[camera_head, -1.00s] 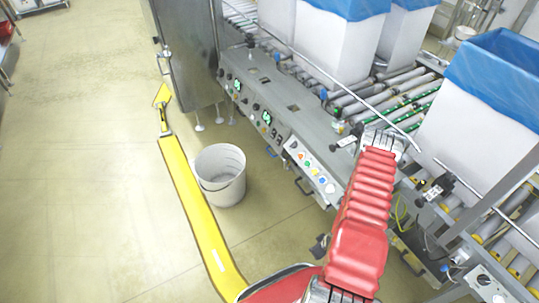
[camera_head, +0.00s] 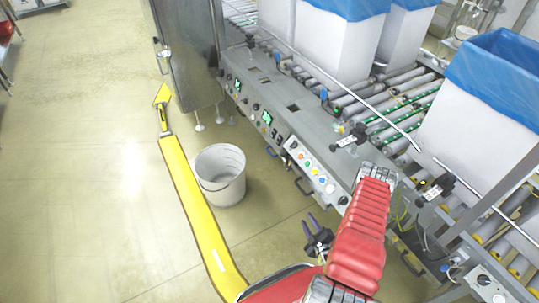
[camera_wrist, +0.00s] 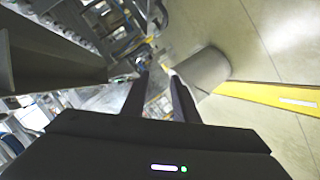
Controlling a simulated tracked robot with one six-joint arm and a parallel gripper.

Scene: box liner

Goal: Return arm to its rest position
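My red-covered arm (camera_head: 358,235) reaches up and to the right from the bottom of the head view, then bends at a grey joint near the conveyor. My gripper (camera_head: 312,224) shows dark and small just left of the arm's lower part, above the floor and in front of the machine. In the wrist view its two dark fingers (camera_wrist: 157,68) stand apart with a bright gap between them, and nothing is held. Much of the wrist and forearm is hidden behind the red cover in the head view.
A white bucket (camera_head: 220,174) stands on the floor left of the gripper. A grey control panel (camera_head: 285,125) and roller conveyor (camera_head: 405,105) run behind. White boxes with blue liners (camera_head: 497,70) stand on the conveyor.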

